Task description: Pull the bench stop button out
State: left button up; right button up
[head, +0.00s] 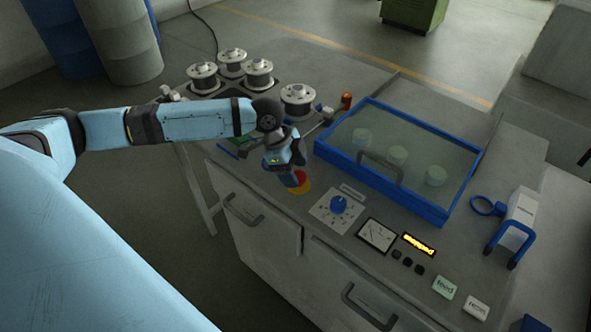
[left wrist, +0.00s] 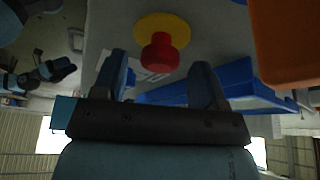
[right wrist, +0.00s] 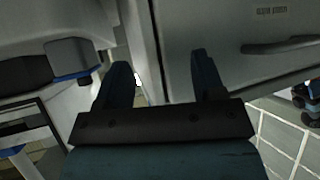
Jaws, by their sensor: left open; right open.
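The bench stop button is a red mushroom head (head: 300,179) on a round yellow plate (head: 304,187) on the bench top. My left gripper (head: 292,178) comes down over it and partly hides it. In the left wrist view the red button (left wrist: 160,55) shows between the lines of my left gripper's two open fingers (left wrist: 161,62), with a gap on either side. I cannot tell whether the fingertips reach past its head. My right gripper (right wrist: 159,60) is open and empty, in front of a pale cabinet face (right wrist: 240,60).
A blue-framed clear cover (head: 381,213) lies right of the button. A blue dial knob (head: 338,204), a meter (head: 377,235) and a lit display reading "stopped" (head: 419,244) are nearer the front. Several wire spools (head: 298,97) stand behind. An orange block (left wrist: 290,45) is close in the left wrist view.

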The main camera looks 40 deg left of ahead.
pick_arm(q)
jog(key=shift+d+f, duration=0.15)
jog(key=shift+f, duration=0.2)
jog(key=c, duration=1.2)
jog(key=r+p, duration=0.1)
jog(key=p, duration=0.2)
jog(key=shift+w+r, duration=0.1)
jog(key=shift+r, duration=0.2)
grip_shut()
jog(key=shift+w+f, duration=0.1)
jog(key=shift+f, duration=0.05)
jog(key=o, duration=1)
grip_release()
jog(key=shift+o, duration=1)
